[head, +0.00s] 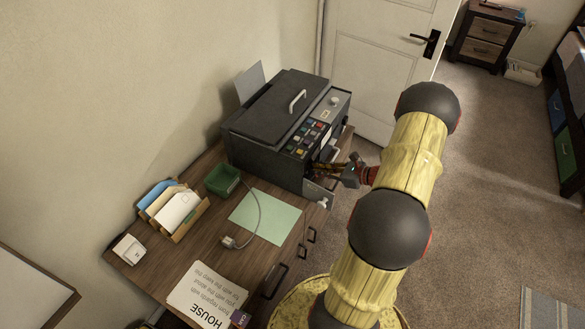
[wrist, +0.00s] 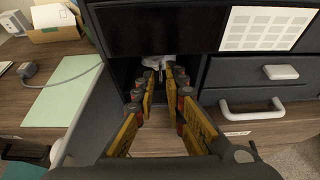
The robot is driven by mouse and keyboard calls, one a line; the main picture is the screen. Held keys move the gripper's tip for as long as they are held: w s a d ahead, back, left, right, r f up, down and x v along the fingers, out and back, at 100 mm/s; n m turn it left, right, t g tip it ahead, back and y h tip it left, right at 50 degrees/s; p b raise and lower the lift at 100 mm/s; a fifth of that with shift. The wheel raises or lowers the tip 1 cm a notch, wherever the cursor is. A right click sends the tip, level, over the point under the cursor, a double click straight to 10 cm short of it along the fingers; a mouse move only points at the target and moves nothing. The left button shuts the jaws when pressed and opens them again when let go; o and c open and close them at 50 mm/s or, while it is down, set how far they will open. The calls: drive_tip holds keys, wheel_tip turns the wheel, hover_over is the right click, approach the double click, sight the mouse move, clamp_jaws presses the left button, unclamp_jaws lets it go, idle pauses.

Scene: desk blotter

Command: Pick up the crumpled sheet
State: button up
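A white crumpled sheet (wrist: 158,62) sits deep inside a dark opening low in the front of the black office machine (head: 270,125). Only part of it shows in the wrist view, beyond my fingertips. My gripper (wrist: 162,78) reaches into this opening with its yellow fingers apart and a gap between them. Whether the fingertips touch the sheet is not clear. In the head view my gripper (head: 330,170) is at the machine's front, and the sheet cannot be made out there.
An open flap (head: 319,193) with a white handle stands left of my gripper. Closed drawers (wrist: 252,95) with white handles are on the right. The wooden desk (head: 205,250) holds a green sheet (head: 265,218), a cable, a green box (head: 222,179) and a paper organizer (head: 174,208).

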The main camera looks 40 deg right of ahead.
drive_tip(key=b+x, duration=0.2)
drive_tip(key=x, duration=0.3)
drive_tip(key=shift+w+f, duration=0.1)
drive_tip(key=shift+f, duration=0.05)
clamp_jaws()
